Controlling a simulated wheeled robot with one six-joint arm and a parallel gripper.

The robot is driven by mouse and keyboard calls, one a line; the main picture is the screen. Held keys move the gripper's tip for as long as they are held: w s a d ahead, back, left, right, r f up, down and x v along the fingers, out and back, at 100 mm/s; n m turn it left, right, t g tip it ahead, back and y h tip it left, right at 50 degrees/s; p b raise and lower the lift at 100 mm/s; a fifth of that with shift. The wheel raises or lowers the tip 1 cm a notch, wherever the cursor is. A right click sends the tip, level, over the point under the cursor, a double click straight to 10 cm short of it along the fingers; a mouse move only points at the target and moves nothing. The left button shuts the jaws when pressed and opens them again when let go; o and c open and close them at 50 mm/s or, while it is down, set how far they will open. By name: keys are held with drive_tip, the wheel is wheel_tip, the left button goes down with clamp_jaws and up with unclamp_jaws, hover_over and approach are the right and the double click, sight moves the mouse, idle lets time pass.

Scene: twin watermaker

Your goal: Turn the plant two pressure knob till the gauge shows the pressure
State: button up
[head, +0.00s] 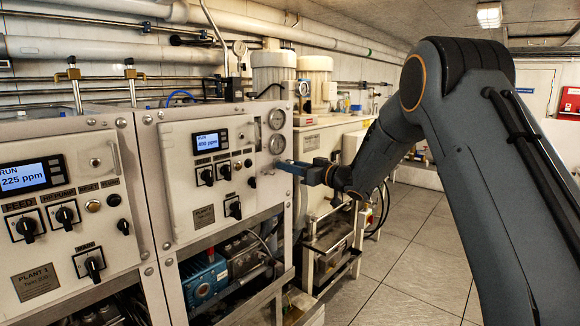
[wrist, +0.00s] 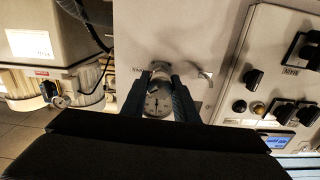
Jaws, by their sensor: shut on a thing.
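The plant two panel (head: 180,205) is the right-hand white control panel in the head view. Two round pressure gauges (head: 277,118) (head: 277,144) sit one above the other at its right edge. My gripper (head: 281,165) reaches in from the right, just below the lower gauge. In the wrist view my gripper (wrist: 159,77) has its two fingers shut on the pressure knob (wrist: 159,67), one on each side. The knob is hidden behind the fingers in the head view. One gauge face (wrist: 158,105) shows between the fingers in the wrist view; its dark needle is visible, but the scale is too small to read.
The plant two display (head: 209,141) reads RUN 402 ppm, above several black knobs. The plant one panel (head: 40,235) stands at left, its display (head: 28,177) reading 225 ppm. White housings (head: 274,72) stand behind. Open tiled floor (head: 415,250) lies right.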

drive_tip(key=shift+f, duration=0.25)
drive_tip(key=o, duration=1.1)
drive_tip(key=shift+s+r, duration=0.1)
drive_tip(key=shift+r, duration=0.05)
drive_tip(key=shift+d, duration=0.1)
drive_tip(key=shift+b+v, duration=1.25)
drive_tip(key=shift+v, duration=2.6)
